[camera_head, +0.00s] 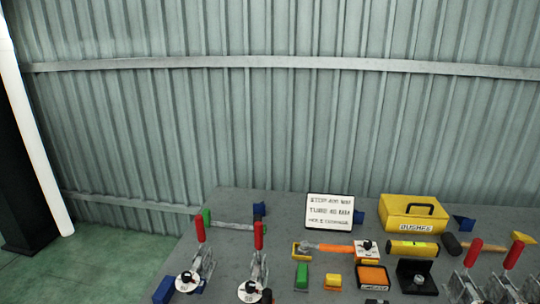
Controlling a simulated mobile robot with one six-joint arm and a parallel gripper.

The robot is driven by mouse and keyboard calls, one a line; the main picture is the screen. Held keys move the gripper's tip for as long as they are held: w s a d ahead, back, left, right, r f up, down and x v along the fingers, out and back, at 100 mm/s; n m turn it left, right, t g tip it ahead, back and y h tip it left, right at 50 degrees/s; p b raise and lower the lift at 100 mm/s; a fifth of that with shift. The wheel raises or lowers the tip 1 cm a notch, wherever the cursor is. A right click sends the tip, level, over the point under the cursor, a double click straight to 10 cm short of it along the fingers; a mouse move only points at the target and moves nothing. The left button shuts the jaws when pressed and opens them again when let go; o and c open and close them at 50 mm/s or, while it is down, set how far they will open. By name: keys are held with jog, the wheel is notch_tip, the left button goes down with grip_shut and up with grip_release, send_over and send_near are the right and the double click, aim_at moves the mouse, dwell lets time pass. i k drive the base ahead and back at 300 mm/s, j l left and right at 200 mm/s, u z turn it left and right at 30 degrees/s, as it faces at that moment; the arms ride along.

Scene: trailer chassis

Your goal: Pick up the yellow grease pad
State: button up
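A small yellow block (333,281), which looks like the yellow grease pad, lies on the grey table near the bottom of the head view. A green block (302,275) lies just to its left. An orange-topped box with a dark rim and a small label (372,276) lies just to its right. The label is too small to read. My gripper is not in view.
The grey table (262,200) also holds red-handled clamps (200,230), a yellow BUSHES box (398,222), a yellow cylinder (412,248), an orange-handled tool (335,248), a black bracket (416,280) and a white sign (329,211). A corrugated wall (270,120) stands behind.

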aim_at(332, 282)
jog(key=i+j+z, duration=0.2)
jog(key=z, duration=0.2)
jog(key=i+j+z, duration=0.1)
jog(key=j+z, duration=0.25)
jog(key=i+j+z, duration=0.15)
jog(key=z, duration=0.25)
jog(key=j+z, duration=0.4)
jog(key=i+l, duration=0.05)
